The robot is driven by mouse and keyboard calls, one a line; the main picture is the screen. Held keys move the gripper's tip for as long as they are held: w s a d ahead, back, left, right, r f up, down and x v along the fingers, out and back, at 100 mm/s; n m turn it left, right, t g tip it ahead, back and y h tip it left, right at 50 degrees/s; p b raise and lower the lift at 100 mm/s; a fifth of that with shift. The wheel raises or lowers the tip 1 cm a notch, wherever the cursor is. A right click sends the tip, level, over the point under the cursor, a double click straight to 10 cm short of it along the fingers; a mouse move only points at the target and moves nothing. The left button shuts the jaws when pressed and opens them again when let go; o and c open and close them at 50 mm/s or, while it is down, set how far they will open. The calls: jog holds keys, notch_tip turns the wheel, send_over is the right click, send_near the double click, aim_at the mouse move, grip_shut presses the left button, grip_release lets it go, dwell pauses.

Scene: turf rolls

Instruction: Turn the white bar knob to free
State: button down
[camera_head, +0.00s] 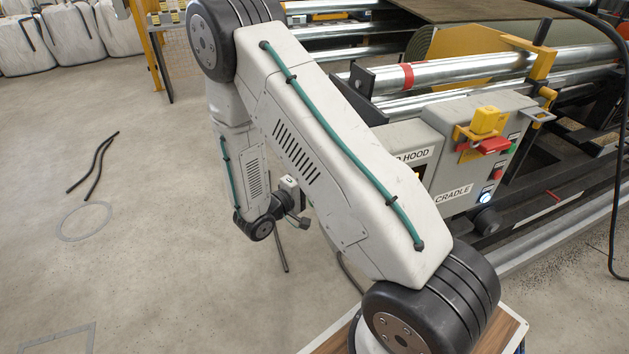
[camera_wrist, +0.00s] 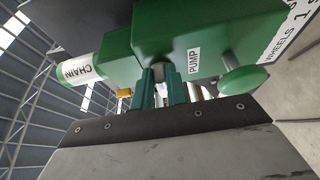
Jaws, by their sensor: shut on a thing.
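In the wrist view, my gripper (camera_wrist: 161,84) points up at the underside of a green housing with a PUMP label. Its two teal fingers are closed on a small white piece, which I take to be the white bar knob (camera_wrist: 160,74). Only a little of the knob shows between the fingers, so its turn angle cannot be read. No "free" mark is legible. In the head view the knob is not visible, and my arm covers much of the middle.
In the head view, a grey control box (camera_head: 455,150) with a red lever (camera_head: 492,146) stands beside metal rollers. Open floor lies left.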

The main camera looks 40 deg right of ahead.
jog(key=c, duration=1.4)
grip_release()
jog(key=a, duration=0.7)
jog(key=shift+s+a, duration=0.4)
jog(key=shift+s, duration=0.05)
